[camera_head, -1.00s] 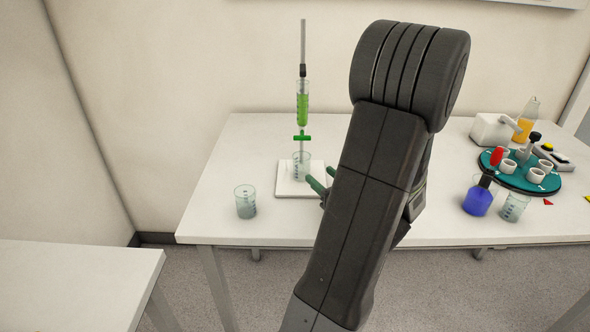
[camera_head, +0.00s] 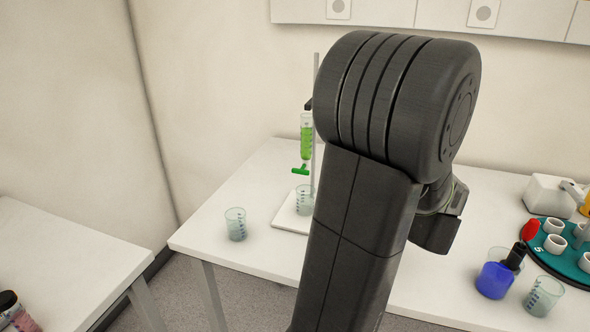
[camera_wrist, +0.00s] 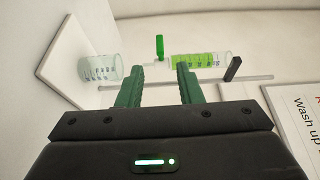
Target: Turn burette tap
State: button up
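The burette (camera_head: 306,136) with green liquid is held upright on a stand, with its green tap (camera_head: 300,170) below the tube. A beaker (camera_head: 304,199) stands on the white stand base under the tap. In the wrist view the burette (camera_wrist: 200,60) lies sideways across the picture, with the green tap (camera_wrist: 159,47) beyond and between my fingertips. My gripper (camera_wrist: 158,72) is open, with green fingers apart and nothing between them. The tap looks apart from the fingers. In the head view my arm hides the gripper's fingers.
Another beaker (camera_head: 236,224) stands left of the stand base. At right are a blue flask (camera_head: 494,279), a beaker (camera_head: 543,296) and a teal round tray (camera_head: 553,262) with white cups. A second table (camera_head: 60,262) is at left.

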aim_at(303, 174)
jog(key=p+x, duration=0.1)
jog(key=x, duration=1.2)
jog(key=shift+p, duration=0.4)
grip_shut()
